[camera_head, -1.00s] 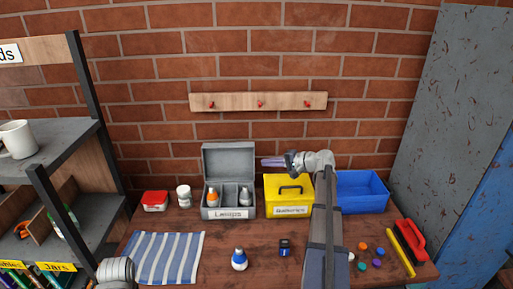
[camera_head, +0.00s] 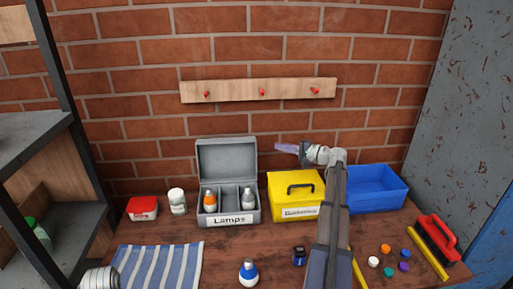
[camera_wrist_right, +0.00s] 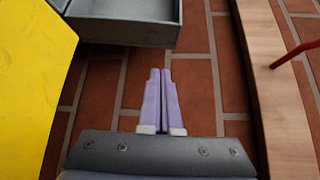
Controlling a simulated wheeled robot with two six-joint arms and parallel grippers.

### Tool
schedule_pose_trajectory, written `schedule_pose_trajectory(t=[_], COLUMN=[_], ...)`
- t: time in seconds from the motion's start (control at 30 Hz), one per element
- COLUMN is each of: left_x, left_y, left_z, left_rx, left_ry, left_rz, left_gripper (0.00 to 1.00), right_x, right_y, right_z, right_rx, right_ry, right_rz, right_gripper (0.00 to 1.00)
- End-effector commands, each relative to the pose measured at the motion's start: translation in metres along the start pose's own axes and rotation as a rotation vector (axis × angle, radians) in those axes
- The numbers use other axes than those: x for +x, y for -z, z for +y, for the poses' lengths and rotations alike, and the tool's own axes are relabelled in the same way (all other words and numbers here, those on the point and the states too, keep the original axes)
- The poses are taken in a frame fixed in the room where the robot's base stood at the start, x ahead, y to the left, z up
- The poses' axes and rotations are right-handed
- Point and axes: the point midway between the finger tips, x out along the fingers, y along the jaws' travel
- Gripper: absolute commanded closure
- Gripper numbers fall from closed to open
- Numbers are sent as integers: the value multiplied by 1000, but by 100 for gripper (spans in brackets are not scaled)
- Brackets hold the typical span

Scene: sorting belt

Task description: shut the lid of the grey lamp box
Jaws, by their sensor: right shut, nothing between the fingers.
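The grey lamp box (camera_head: 230,221), labelled Lamps, stands on the table against the brick wall. Its lid (camera_head: 226,160) is open and stands upright behind it. An orange and white lamp (camera_head: 210,200) and a grey-white lamp (camera_head: 248,199) stand inside. My right gripper (camera_head: 278,148) is shut and empty, pointing left, to the right of the lid near its upper edge and apart from it. In the right wrist view the shut fingers (camera_wrist_right: 160,78) point toward a grey panel edge, apparently the lid (camera_wrist_right: 130,28). My left gripper is out of view.
A yellow box (camera_head: 282,208) and a blue bin (camera_head: 376,190) stand to the right, my right arm reaching over between them. A white jar (camera_head: 177,201) and red-lidded tub (camera_head: 142,208) stand left. A blue-white lamp (camera_head: 248,273) stands in front. A peg rail (camera_head: 258,91) hangs above.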

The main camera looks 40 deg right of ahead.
Motion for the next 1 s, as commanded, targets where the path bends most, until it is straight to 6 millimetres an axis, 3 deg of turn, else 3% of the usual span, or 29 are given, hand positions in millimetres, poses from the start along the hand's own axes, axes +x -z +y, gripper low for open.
schedule_pose_trajectory(t=[0.27,0.7,1.0], left_x=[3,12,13], left_y=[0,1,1], left_z=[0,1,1], left_rx=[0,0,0], left_ry=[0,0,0], left_rz=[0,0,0], left_gripper=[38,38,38], right_x=[6,77,99], right_y=[1,1,1], right_z=[3,3,3], right_rx=[0,-1,0], right_ry=[0,-1,-1], right_rz=[-1,-1,0], right_gripper=[100,100,100])
